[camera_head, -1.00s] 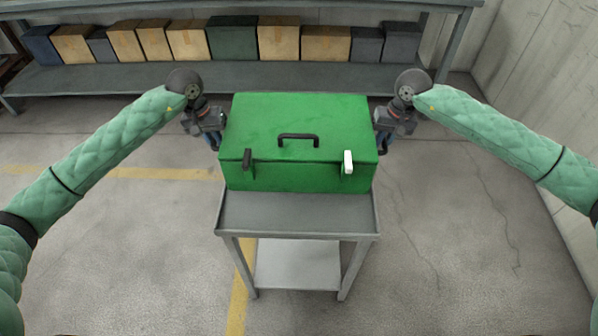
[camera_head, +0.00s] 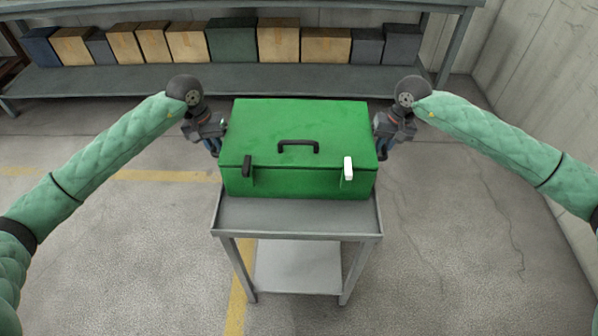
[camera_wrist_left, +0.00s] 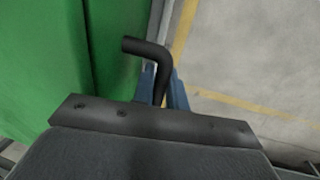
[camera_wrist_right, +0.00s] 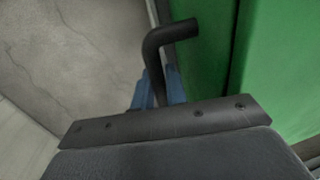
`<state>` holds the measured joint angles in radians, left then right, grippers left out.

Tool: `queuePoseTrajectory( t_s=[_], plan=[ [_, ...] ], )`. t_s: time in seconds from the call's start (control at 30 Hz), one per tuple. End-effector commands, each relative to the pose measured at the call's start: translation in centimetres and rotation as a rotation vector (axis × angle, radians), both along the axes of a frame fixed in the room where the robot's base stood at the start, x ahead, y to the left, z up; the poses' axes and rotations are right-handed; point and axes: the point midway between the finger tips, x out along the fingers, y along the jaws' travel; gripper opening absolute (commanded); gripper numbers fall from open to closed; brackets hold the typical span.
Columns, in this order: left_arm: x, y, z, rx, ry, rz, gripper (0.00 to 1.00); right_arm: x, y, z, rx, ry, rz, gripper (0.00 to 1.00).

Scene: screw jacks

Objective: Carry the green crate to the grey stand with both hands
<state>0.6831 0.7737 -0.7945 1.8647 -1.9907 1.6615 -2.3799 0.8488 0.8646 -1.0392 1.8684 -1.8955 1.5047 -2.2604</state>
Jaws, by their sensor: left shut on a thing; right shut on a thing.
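The green crate (camera_head: 295,135) is a closed box with a black handle on its lid, a black latch at front left and a white latch at front right. It is level, over the back part of the grey stand (camera_head: 297,217); I cannot tell whether it touches the tray. My left gripper (camera_head: 216,149) is shut on the black side handle (camera_wrist_left: 152,52) at the crate's left. My right gripper (camera_head: 381,150) is shut on the matching side handle (camera_wrist_right: 168,38) at its right. The blue fingers show around both bars in the wrist views.
A long grey shelf (camera_head: 150,82) with several boxes runs along the back. A concrete wall (camera_head: 535,80) stands at the right. The floor (camera_head: 130,245) is clear on both sides of the stand, with yellow lines at the left.

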Motion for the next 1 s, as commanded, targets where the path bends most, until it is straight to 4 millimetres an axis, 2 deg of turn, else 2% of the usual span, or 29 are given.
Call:
queuePoseTrajectory(
  t_s=[0.13,0.17,0.27,0.53,0.67,0.77,1.0],
  plan=[
    [0.1,0.2,-0.6,0.003,-0.002,0.003,0.00,0.1,-0.2,-0.6,-0.003,-0.001,-0.003,0.00],
    [0.1,0.3,-0.5,0.004,-0.001,0.003,0.18,0.1,-0.3,-0.6,-0.004,0.000,-0.003,0.18],
    [0.0,0.2,-0.5,0.003,0.000,0.003,0.36,0.0,-0.2,-0.5,-0.003,0.001,-0.003,0.36],
    [0.0,0.1,-0.5,0.001,0.000,0.001,0.36,0.0,-0.1,-0.5,-0.001,0.000,-0.001,0.36],
    [0.1,0.2,0.2,0.002,-0.002,0.000,0.36,0.0,-0.1,-0.5,-0.001,0.000,-0.001,0.36],
    [0.1,0.5,1.5,0.003,-0.003,0.001,0.36,0.0,0.0,-0.5,-0.001,0.000,0.000,0.36],
    [0.2,1.3,6.0,0.003,-0.004,0.002,0.36,0.0,0.0,-0.5,0.000,0.000,0.000,0.36]
  ],
)
